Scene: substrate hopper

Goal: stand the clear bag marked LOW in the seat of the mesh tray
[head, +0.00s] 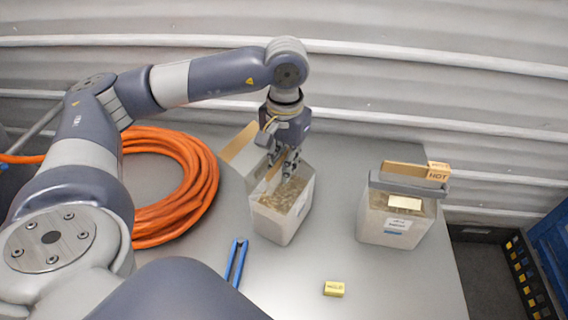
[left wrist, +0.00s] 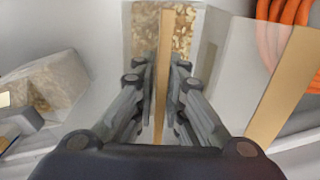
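A clear bag (head: 277,222) of brownish substrate stands upright on the grey table, below my left gripper. Its side label is too small to read, so I cannot confirm the LOW mark. My left gripper (head: 284,168) points down at its top. In the left wrist view the fingertips (left wrist: 167,68) sit close on both sides of the tan strip (left wrist: 165,35) along the bag's top, apparently shut on it. The bag's contents (left wrist: 145,30) show beyond. The dark crate-like tray (head: 485,236) at the right edge may be the mesh tray; its seat is not clear. My right gripper is not in view.
A second clear bag (head: 390,222) with a grey clip and a tag reading HOT stands to the right. A pale container with a tan edge (head: 240,142) is behind the first bag.

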